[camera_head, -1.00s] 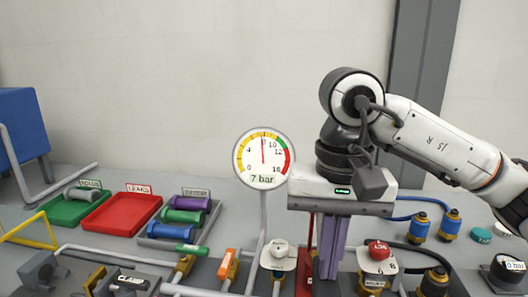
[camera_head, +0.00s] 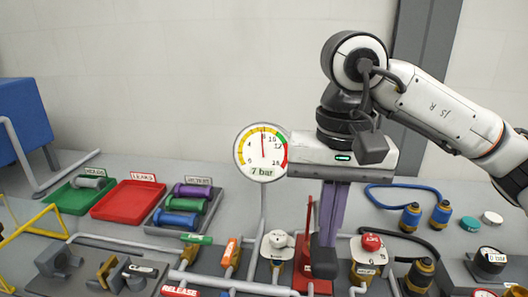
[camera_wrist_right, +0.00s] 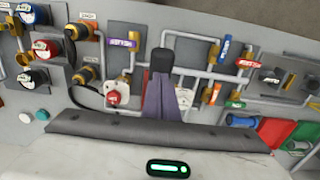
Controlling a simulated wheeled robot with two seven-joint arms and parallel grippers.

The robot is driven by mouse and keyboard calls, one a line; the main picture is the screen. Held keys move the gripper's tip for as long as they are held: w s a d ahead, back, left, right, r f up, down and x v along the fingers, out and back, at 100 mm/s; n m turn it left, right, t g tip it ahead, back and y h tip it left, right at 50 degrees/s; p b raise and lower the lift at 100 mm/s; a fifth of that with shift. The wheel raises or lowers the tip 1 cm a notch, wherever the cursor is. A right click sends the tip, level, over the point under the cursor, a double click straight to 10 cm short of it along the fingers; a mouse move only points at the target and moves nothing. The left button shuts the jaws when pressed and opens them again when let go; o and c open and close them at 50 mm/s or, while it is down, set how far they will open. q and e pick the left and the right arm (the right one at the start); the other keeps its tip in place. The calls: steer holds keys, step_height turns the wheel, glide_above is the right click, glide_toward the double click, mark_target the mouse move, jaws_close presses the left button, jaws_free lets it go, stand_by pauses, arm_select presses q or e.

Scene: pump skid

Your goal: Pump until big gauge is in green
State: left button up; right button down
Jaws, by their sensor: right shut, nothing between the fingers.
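The big round gauge (camera_head: 262,152) stands on a post in the middle of the head view. Its needle points almost straight up and its label reads 7 bar, left of the green band near 10 to 12. My right gripper (camera_head: 325,240) points down just right of the gauge, its purple fingers shut and empty. A black end piece at the fingertips also shows in the wrist view (camera_wrist_right: 162,60); I cannot tell whether it is a tip or a pump part behind. A red upright lever (camera_head: 307,230) stands close left of the fingers. My left gripper is not in view.
A red tray (camera_head: 128,200), a green tray and a grey tray of coloured cylinders lie at left. Valves with white (camera_head: 278,240) and red (camera_head: 371,242) knobs flank the gripper. Blue-and-black connectors with hoses and a small 0 bar gauge (camera_head: 490,258) are at right.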

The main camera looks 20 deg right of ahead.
mark_target(325, 251)
step_height(325, 251, down, 5)
steer(key=b, duration=0.4)
step_height(325, 251, down, 2)
steer(key=shift+f+b, duration=0.1)
steer(key=shift+b, duration=1)
steer(key=shift+f+b, duration=0.6)
steer(key=shift+r, duration=0.15)
step_height(325, 251, up, 8)
steer(key=p, duration=0.8)
steer(key=shift+r, duration=0.2)
steer(key=shift+f, duration=0.15)
